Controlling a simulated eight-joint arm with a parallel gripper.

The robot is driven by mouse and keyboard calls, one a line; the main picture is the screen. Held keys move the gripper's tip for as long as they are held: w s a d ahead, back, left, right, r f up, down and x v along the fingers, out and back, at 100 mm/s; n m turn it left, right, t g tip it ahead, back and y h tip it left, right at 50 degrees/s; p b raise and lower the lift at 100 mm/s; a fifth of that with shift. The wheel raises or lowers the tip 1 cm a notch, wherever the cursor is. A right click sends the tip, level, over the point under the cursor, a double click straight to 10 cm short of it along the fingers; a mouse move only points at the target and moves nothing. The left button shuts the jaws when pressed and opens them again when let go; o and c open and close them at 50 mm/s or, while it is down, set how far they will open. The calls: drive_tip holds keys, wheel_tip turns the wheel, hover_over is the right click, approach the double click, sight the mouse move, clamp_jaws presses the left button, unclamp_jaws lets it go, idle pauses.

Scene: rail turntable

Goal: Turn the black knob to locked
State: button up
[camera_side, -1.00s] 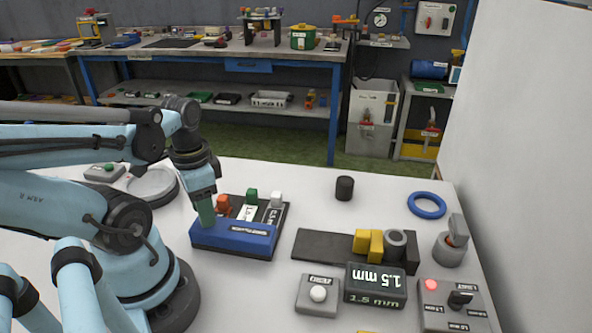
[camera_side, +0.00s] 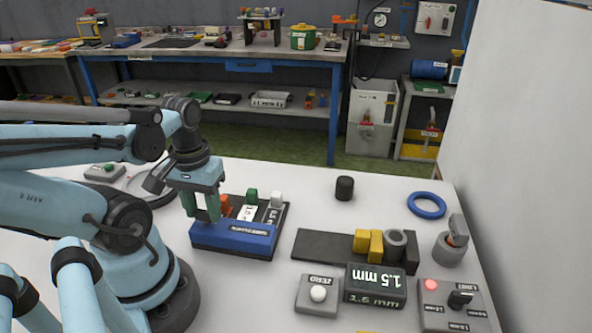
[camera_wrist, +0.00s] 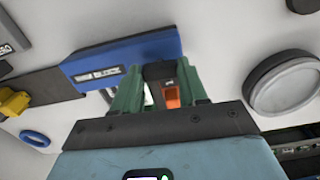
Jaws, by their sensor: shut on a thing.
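My gripper (camera_side: 202,217) points down at the left end of a blue-fronted black tray (camera_side: 235,236). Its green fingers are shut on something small. In the wrist view a dark piece (camera_wrist: 158,72) shows between the fingertips, with an orange block (camera_wrist: 172,98) close to it. I cannot tell if this piece is a knob. A black knob (camera_side: 460,298) shows plainly on a grey box (camera_side: 432,318) with a lit red lamp, at the front right, well apart from my gripper. Its labels are too small to read surely.
A green block (camera_side: 252,197) and a white block (camera_side: 277,200) stand in the tray. A grey round plate (camera_wrist: 287,88) lies beside my gripper. A display (camera_side: 375,284), a zero button box (camera_side: 317,294), a dark rail (camera_side: 325,247) and a black cylinder (camera_side: 344,188) are to the right.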

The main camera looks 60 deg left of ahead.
sight(204, 211)
drive_tip(key=shift+n, duration=0.3)
idle(0.4)
drive_tip(key=o, duration=1.1)
drive_tip(key=shift+c, duration=0.2)
wheel_tip(204, 211, up, 12)
drive_tip(key=w+d+f+m+t, duration=0.2)
drive_tip(key=w+d+m+t, duration=0.1)
drive_tip(key=w, duration=0.4)
drive_tip(key=w+d+f+m+t, duration=0.2)
drive_tip(key=w+d+m+t, duration=0.2)
drive_tip(key=w+d+m, duration=0.2)
drive_tip(key=shift+w+f, duration=0.35)
drive_tip(key=shift+w, duration=0.65)
